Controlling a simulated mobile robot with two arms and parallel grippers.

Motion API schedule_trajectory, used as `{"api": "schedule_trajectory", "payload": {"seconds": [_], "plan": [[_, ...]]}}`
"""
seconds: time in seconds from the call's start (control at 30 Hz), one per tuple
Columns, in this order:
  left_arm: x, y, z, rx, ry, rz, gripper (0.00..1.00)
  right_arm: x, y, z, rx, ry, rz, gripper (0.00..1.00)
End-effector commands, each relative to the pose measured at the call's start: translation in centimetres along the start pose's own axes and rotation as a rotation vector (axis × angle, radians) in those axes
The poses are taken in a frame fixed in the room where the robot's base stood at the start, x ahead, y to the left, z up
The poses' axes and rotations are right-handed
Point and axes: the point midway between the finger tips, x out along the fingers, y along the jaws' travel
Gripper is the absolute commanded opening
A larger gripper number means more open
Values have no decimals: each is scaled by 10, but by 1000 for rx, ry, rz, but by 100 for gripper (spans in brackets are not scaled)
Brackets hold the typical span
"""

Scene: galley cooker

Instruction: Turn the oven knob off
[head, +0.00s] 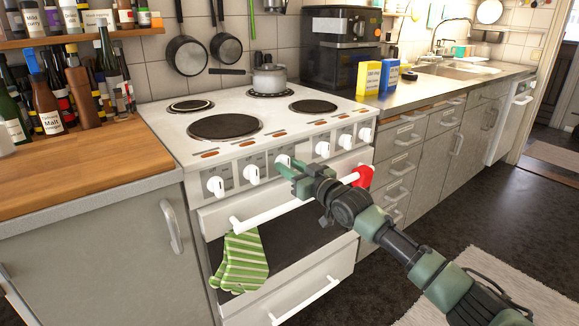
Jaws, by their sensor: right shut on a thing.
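The white cooker (199,147) has a row of several white knobs along its front panel. My right gripper (286,170) reaches in from the right, with its green fingertips at the third knob from the left, the oven knob (283,160). The fingers are shut on this knob and hide its lower part. Its exact pointer angle cannot be read. My left gripper is not in view.
A pot (269,78) stands on the hob. A wooden counter (85,168) lies to the left.

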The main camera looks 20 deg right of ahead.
Motion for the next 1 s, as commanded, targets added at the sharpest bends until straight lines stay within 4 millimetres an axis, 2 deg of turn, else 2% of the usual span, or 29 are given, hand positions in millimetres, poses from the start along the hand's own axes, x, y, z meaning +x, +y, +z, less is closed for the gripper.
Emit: {"api": "schedule_trajectory", "payload": {"seconds": [0.37,0.4,0.43,0.77,0.87,1.0], "plan": [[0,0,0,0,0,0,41,0,1,-2,-8,4,1,0],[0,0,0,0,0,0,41,0,1,-2,-8,4,1,37],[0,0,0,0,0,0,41,0,1,-2,-8,4,1,41],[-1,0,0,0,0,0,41,-2,0,-1,-6,1,0,41],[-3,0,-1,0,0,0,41,-10,0,0,-6,0,0,41],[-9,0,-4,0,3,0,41,-33,0,0,-7,-2,1,41]]}}
